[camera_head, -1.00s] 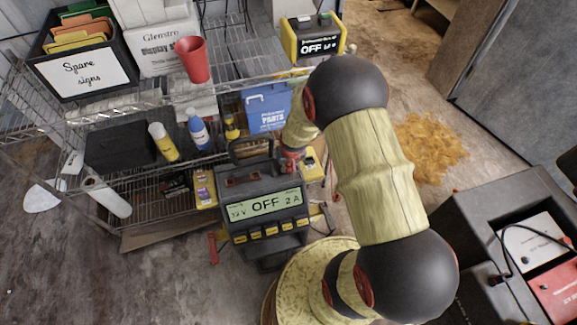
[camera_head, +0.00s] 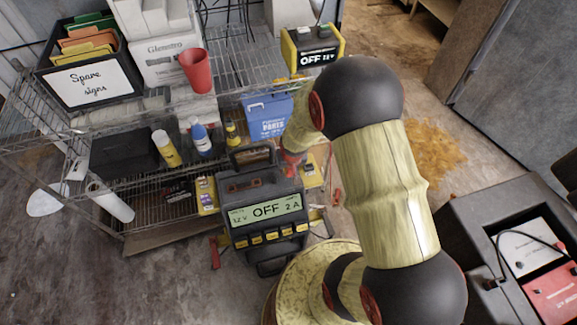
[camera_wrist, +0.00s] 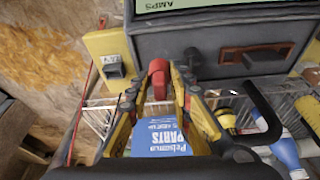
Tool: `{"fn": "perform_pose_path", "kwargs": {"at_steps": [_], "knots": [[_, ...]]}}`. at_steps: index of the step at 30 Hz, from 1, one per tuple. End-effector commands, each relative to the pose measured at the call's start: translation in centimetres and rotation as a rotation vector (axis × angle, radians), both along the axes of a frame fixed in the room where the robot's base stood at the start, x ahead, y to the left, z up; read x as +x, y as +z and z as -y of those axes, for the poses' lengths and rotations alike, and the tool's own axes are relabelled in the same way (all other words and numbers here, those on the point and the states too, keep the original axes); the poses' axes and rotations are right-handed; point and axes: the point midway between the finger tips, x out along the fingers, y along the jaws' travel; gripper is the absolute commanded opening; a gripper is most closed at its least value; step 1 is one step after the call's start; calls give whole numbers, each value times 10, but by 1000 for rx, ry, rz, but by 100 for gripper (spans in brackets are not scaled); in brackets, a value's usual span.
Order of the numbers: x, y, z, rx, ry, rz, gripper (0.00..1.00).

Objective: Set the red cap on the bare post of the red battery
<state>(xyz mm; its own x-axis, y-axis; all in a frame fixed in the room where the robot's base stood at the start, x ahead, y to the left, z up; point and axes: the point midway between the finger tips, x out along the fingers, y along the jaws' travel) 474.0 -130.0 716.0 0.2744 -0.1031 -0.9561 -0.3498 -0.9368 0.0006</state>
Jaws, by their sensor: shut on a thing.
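My gripper (camera_wrist: 158,100) has its yellow fingers around a small red piece, the red cap (camera_wrist: 158,72), just in front of the grey charger's face in the wrist view. In the head view my gripper (camera_head: 291,160) is beside the charger's upper right, with some red showing at its tip; my arm partly covers it. The red battery (camera_head: 558,292) lies in a dark grey housing at the lower right, far from my gripper and cut by the picture edge. Its posts are too small to tell apart clearly.
The charger (camera_head: 262,180) reads OFF. A white battery (camera_head: 522,246) with a black cable sits above the red one in the housing (camera_head: 463,225). A wire shelf (camera_head: 225,80) holds a red cup (camera_head: 196,70), bottles and boxes. Floor is open between shelf and housing.

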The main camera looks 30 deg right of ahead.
Motion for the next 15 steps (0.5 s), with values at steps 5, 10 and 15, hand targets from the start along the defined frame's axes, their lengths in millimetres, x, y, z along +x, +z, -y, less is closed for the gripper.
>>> {"fn": "perform_pose_path", "kwargs": {"at_steps": [5,10,15], "knots": [[-31,42,-19,-1,3,3,4],[-60,54,-36,-1,2,5,4],[-80,63,-48,-1,1,4,4]]}}
